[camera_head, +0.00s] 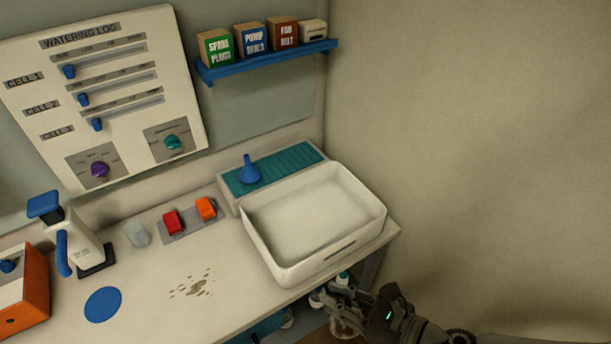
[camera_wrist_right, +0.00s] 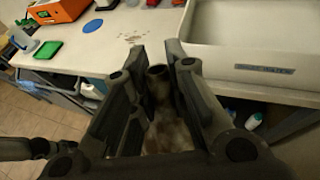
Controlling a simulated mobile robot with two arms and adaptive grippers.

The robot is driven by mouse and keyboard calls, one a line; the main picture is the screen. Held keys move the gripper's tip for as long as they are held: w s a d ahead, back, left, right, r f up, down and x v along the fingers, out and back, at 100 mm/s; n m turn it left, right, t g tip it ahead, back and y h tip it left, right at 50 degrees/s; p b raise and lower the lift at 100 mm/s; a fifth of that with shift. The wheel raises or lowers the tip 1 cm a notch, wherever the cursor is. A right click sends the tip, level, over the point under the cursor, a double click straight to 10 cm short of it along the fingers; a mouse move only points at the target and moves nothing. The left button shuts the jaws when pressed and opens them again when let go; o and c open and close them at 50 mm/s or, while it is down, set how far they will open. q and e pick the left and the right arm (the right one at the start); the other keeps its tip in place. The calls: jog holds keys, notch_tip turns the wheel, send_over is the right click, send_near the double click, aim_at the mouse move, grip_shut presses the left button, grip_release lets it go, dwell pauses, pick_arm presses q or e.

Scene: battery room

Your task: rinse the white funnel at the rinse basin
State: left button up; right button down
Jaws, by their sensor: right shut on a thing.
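My right gripper (camera_head: 338,299) is at the lower middle of the head view, in front of the bench's front edge and below the rinse basin. It is shut on a pale funnel with brownish stains (camera_wrist_right: 165,132), which I take to be the white funnel. In the right wrist view its dark spout end shows between the fingers, which hide its sides. In the head view only a small part of it (camera_head: 346,322) shows. The rinse basin (camera_head: 262,249) is a white, open tray at the bench's right end, apart from the funnel.
A blue funnel (camera_head: 249,170) stands on the teal drain rack (camera_head: 291,161) behind the basin. Brown spots mark the bench. Bottles stand below.

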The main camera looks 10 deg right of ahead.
jog(key=shift+w+a+f+n+g+y, duration=0.65)
jog(key=shift+w+a+n+g, duration=0.2)
jog(key=shift+n+g, duration=0.3)
jog(key=shift+w+a+f+n+g+y, duration=0.7)
jog(key=shift+w+n+g, duration=0.3)
jog(key=shift+g, duration=0.25)
